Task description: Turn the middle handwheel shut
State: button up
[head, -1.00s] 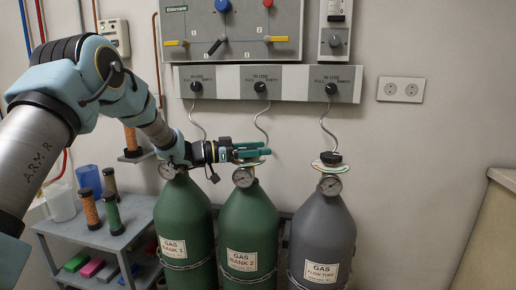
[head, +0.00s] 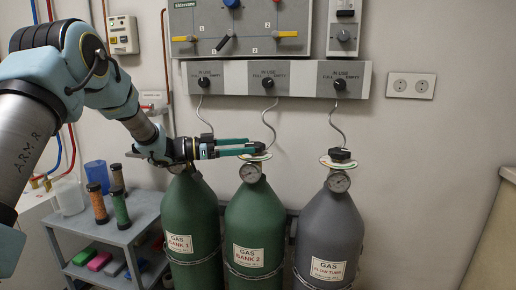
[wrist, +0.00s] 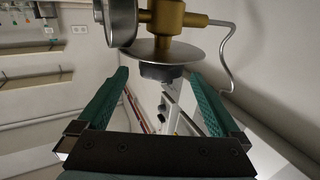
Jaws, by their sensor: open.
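The middle handwheel (head: 258,154) sits on top of the green Gas Bank 2 cylinder (head: 251,225), mostly hidden behind my fingers in the head view. In the wrist view the handwheel (wrist: 160,72) is a dark knob beside a round metal disc (wrist: 160,48), with the brass valve body (wrist: 178,18) beyond it. My gripper (head: 257,147) reaches across from the left at the height of the valve top. In the wrist view my gripper (wrist: 159,77) is open, with one green finger on each side of the knob. No finger visibly touches it.
A pressure gauge (wrist: 118,20) sits close to the left fingertip. Gas Bank 1 (head: 190,225) stands under my wrist, and the grey cylinder (head: 328,235) stands to the right. A thin hose (head: 269,128) rises from the middle valve to the wall panel (head: 240,77).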

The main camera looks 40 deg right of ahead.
jog(key=shift+v, duration=1.8)
